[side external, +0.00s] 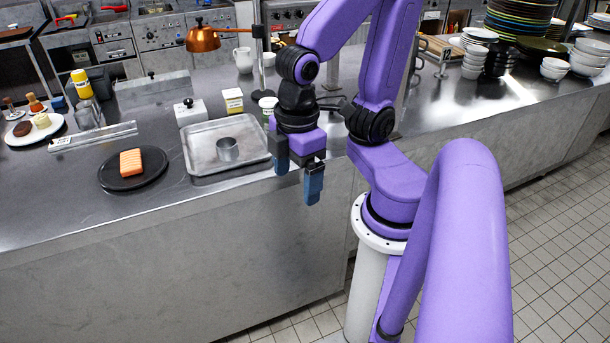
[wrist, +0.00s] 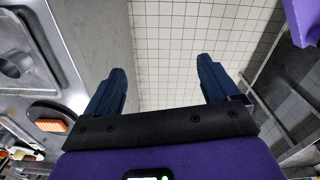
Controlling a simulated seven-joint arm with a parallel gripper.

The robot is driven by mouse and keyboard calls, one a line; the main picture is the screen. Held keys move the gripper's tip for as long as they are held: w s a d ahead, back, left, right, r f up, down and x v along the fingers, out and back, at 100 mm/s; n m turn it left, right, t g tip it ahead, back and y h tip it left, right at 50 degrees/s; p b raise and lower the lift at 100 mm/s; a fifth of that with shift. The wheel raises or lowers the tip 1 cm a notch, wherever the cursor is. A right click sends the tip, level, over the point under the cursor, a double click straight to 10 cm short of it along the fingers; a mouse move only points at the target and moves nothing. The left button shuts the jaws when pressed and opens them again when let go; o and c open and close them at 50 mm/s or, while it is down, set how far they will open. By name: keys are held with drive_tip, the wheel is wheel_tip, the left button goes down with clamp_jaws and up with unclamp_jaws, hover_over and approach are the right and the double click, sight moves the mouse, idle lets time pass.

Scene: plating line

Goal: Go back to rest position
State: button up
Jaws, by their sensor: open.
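My gripper (side external: 298,178) hangs at the front edge of the steel counter (side external: 230,220), just right of the metal tray, pointing down. Its two blue fingers are apart with nothing between them. In the wrist view the gripper (wrist: 168,85) is also open and empty, with white floor tiles (wrist: 180,45) showing between the fingers.
A metal tray (side external: 205,170) with a steel ring mould (side external: 228,149) lies left of my gripper. Left of it, an orange salmon piece (side external: 131,162) sits on a black plate (side external: 150,178). A copper lamp (side external: 203,38) stands behind. Stacked plates and bowls (side external: 555,68) are at the right.

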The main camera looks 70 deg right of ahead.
drive_tip(key=shift+s+d+f+n, duration=0.15)
drive_tip(key=shift+s+d+n, duration=0.05)
drive_tip(key=shift+s+n, duration=0.55)
